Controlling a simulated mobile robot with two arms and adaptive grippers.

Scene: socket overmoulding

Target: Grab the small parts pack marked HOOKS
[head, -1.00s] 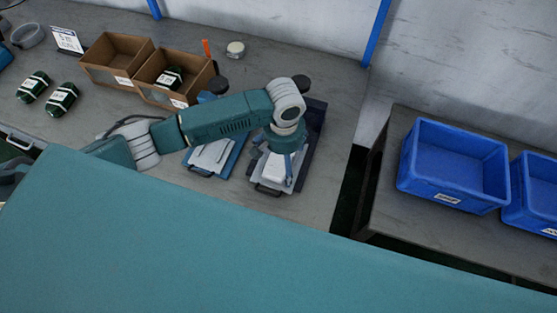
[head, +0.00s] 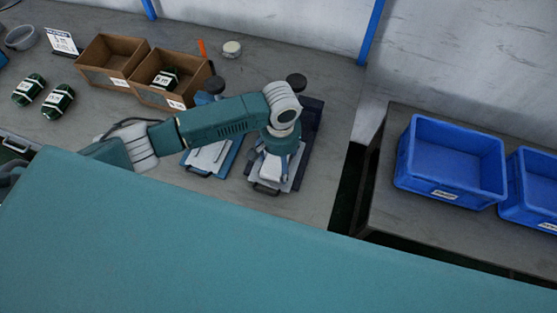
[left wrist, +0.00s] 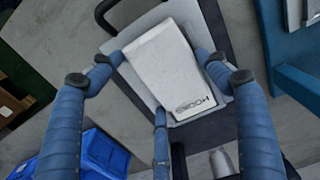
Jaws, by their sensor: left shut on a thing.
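The white small parts pack (left wrist: 168,52) is a flat, pale block with HOOKS printed in dark letters near one end, upside down in the left wrist view. It also shows in the head view (head: 270,170), partly hidden under my left gripper (head: 281,153). In the left wrist view the fingers of my left gripper (left wrist: 160,68) are shut on the two long sides of the pack. The pack is over a light grey plate with a dark handle; I cannot tell whether it touches the plate. My right gripper is not in view.
A blue-based fixture (head: 207,158) stands left of the pack. Two more green packs (head: 58,101) lie at the left. Blue crates (head: 452,163) stand on a separate table at the right, across a gap.

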